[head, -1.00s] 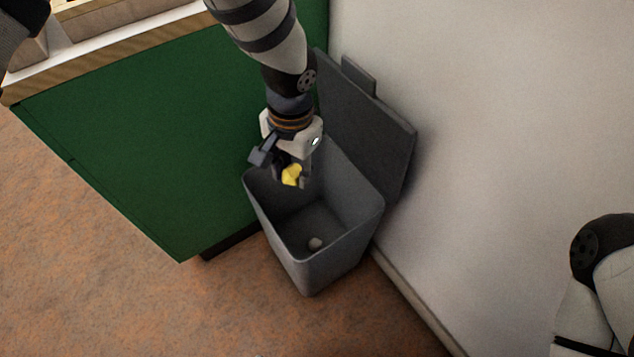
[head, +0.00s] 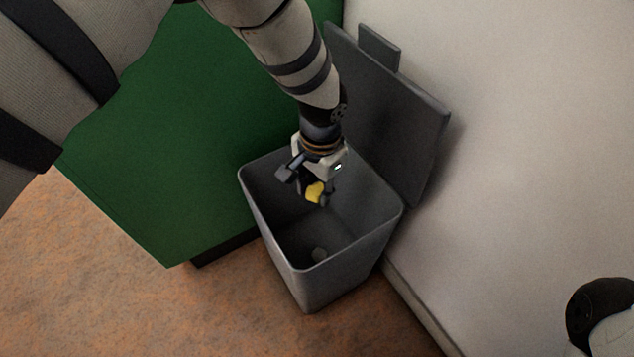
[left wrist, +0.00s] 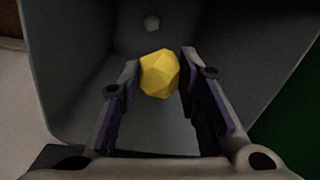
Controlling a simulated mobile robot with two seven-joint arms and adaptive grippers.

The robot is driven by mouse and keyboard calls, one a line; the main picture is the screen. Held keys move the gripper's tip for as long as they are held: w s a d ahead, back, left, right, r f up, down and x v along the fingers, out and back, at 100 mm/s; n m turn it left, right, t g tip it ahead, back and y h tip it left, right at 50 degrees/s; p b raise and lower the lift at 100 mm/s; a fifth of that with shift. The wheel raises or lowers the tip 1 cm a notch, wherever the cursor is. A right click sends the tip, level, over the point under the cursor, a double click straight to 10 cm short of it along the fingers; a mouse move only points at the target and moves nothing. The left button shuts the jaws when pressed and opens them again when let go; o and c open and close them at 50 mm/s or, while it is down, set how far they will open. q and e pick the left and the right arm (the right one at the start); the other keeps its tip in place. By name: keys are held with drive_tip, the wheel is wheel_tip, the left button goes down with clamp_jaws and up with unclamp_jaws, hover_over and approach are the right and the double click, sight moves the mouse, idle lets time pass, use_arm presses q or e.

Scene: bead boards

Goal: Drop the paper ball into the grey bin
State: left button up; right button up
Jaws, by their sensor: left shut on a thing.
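The yellow crumpled paper ball (head: 315,192) is between the fingers of my left gripper (head: 312,194). In the left wrist view the paper ball (left wrist: 160,74) sits between the two fingertips of the gripper (left wrist: 160,78), which is shut on it. The grey bin (head: 338,262) stands on the floor with its lid (head: 392,115) open and tilted back towards the wall. The gripper and ball are over the bin's opening; the bin's inside (left wrist: 85,75) lies beyond the ball in the left wrist view. My right gripper is not in view.
A small pale lump (head: 319,254) lies on the bin's bottom. A green cabinet side (head: 165,150) stands left of the bin. A pale wall (head: 530,150) is on the right. The brown floor (head: 130,285) is clear at the lower left.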

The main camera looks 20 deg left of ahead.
sight(319, 190)
use_arm(q)
drive_tip(key=o, duration=0.7)
drive_tip(key=shift+r, duration=0.1)
drive_tip(key=shift+o, duration=0.2)
wheel_tip(319, 190, up, 12)
drive_tip(key=shift+s+d, duration=0.15)
drive_tip(key=shift+d, duration=0.15)
